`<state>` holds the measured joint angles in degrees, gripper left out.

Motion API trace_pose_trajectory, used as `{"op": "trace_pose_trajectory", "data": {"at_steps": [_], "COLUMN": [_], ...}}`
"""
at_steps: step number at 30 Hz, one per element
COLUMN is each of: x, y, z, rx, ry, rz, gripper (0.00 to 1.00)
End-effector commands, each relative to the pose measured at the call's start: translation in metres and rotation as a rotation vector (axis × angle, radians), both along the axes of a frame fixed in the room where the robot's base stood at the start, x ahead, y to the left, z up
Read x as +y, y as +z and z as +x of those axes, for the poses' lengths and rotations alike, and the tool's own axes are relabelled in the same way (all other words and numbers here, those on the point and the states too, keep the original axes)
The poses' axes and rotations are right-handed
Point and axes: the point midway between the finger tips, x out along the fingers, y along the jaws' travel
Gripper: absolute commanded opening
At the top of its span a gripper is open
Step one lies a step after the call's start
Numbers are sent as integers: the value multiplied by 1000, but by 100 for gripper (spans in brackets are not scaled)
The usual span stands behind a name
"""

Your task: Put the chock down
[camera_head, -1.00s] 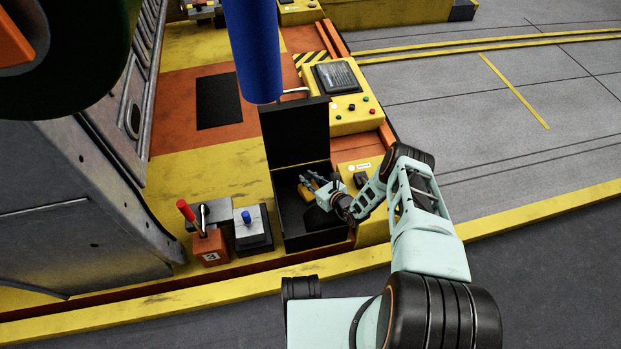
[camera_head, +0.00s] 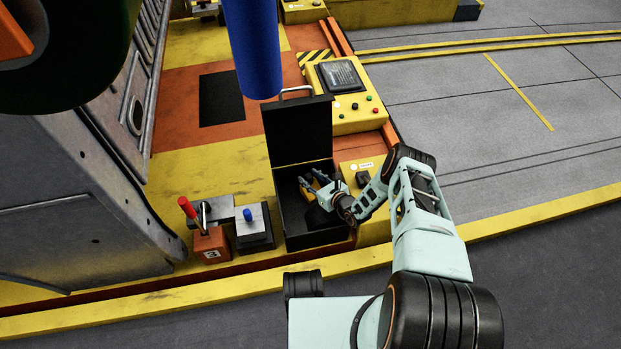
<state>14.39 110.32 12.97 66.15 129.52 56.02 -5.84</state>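My gripper (camera_head: 312,184) is inside the open black case (camera_head: 290,226), reaching in from the right. A small yellow piece (camera_head: 309,193), likely the chock, shows at the fingers, low in the case. The fingers partly cover it. I cannot tell whether they press on it or stand apart from it, or whether it rests on the case floor. The case's lid (camera_head: 297,132) stands upright at the back.
A red-handled lever on an orange block (camera_head: 211,245) and a grey block with a blue knob (camera_head: 252,226) stand left of the case. A yellow control panel (camera_head: 354,112) is behind it at the right. A blue cylinder (camera_head: 252,50) hangs above.

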Motion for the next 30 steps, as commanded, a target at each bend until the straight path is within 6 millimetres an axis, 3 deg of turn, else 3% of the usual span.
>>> {"op": "trace_pose_trajectory", "data": {"at_steps": [18,30], "x": [-57,-62], "y": [45,47], "z": [-83,-92], "rx": [0,-1], "ry": [-2,1], "rz": [0,1], "gripper": [36,36]}}
